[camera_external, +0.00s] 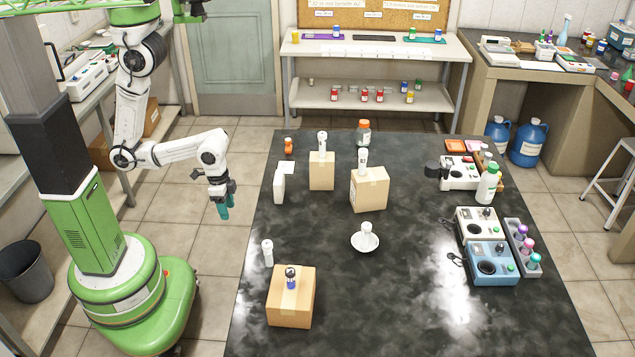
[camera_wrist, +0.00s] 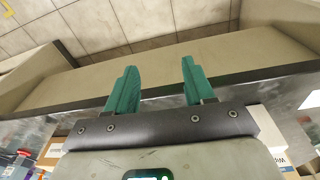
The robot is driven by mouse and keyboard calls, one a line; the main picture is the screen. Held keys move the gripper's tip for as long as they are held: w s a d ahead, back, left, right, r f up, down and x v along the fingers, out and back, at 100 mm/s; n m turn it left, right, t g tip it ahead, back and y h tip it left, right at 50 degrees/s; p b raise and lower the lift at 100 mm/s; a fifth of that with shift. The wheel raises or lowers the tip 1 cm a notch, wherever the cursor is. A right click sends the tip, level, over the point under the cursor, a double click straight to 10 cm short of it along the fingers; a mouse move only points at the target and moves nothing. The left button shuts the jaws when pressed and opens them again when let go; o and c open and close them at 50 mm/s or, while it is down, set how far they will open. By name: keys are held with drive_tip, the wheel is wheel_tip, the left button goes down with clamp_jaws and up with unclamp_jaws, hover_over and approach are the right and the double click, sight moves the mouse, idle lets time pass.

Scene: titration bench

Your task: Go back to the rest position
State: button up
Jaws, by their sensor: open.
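My gripper (camera_external: 223,207) hangs at the end of my bent white arm, left of the dark table (camera_external: 330,285). Its teal fingers point down and are clear of the table's left edge in the external view. In the wrist view my gripper (camera_wrist: 157,88) shows two teal fingers spread apart with nothing between them. Beyond the fingers are a beige panel and floor tiles.
On the table stand several cardboard boxes, the nearest one (camera_external: 290,298) bearing a small blue-labelled bottle (camera_external: 291,277). A white bottle (camera_external: 267,252) and a white dish (camera_external: 365,241) stand nearby. Instruments (camera_external: 490,263) line the right side. Floor is free left of the table.

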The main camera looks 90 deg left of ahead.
wheel_tip(320, 180, down, 4)
drive_tip(key=b, duration=0.3)
drive_tip(key=shift+a+b, duration=0.15)
drive_tip(key=shift+b, duration=0.2)
idle(0.6)
